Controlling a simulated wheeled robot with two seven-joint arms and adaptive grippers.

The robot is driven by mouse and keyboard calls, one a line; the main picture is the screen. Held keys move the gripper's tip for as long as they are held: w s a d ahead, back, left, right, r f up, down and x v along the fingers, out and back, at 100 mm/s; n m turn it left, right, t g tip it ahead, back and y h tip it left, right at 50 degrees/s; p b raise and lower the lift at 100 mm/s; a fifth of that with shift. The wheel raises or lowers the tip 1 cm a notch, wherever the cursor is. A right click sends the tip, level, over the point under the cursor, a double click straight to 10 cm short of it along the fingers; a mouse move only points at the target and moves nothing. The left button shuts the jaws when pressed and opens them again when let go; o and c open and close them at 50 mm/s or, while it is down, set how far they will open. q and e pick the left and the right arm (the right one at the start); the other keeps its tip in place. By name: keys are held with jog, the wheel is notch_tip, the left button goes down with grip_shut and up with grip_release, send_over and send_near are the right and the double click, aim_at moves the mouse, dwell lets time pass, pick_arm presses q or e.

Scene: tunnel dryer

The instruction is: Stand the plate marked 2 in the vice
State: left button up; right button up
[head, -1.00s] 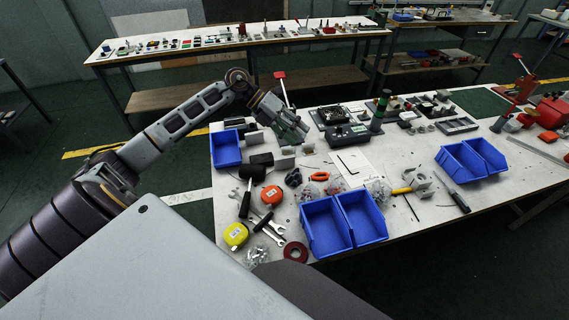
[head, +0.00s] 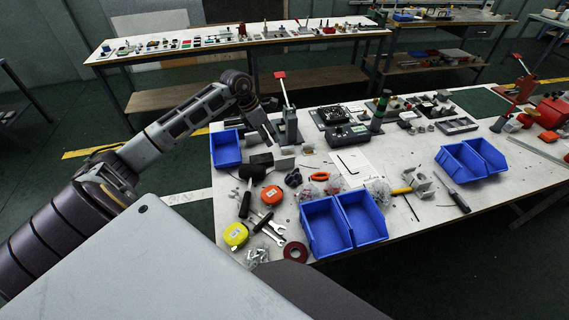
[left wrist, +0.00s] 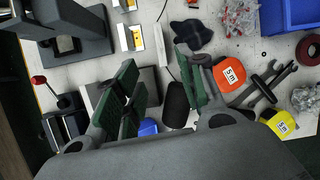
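My left gripper (head: 267,132) is over the far left of the workbench, pointing down. In the left wrist view its two green-padded fingers (left wrist: 160,88) are apart, with nothing held between them. Small pale plate-like pieces (head: 287,150) stand beside it on the bench; they also show in the left wrist view (left wrist: 130,38). No number 2 can be read on any of them. A grey block (left wrist: 98,92) lies partly hidden behind one finger. I cannot tell for sure which grey fixture is the vice. My right gripper is not in view.
A grey stand with a red-tipped lever (head: 289,126) rises close beside the gripper. A black mallet (head: 262,160), tape measures (head: 271,195) and wrenches lie nearer. Blue bins (head: 327,228) stand at the front; another blue bin (head: 226,150) is at the left edge.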

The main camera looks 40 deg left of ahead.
pick_arm(q)
jog(key=m, duration=0.1)
send_near(284, 158)
jog(key=shift+x, duration=1.05)
jog(key=shift+w+f, duration=0.25)
jog(key=shift+f, duration=0.05)
jog(key=shift+w+d+f+p, duration=0.15)
jog(key=shift+f+p, duration=0.15)
jog(key=shift+f, duration=0.4)
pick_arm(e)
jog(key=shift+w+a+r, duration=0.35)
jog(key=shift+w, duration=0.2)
pick_arm(q)
jog(key=shift+w+d+f, duration=0.1)
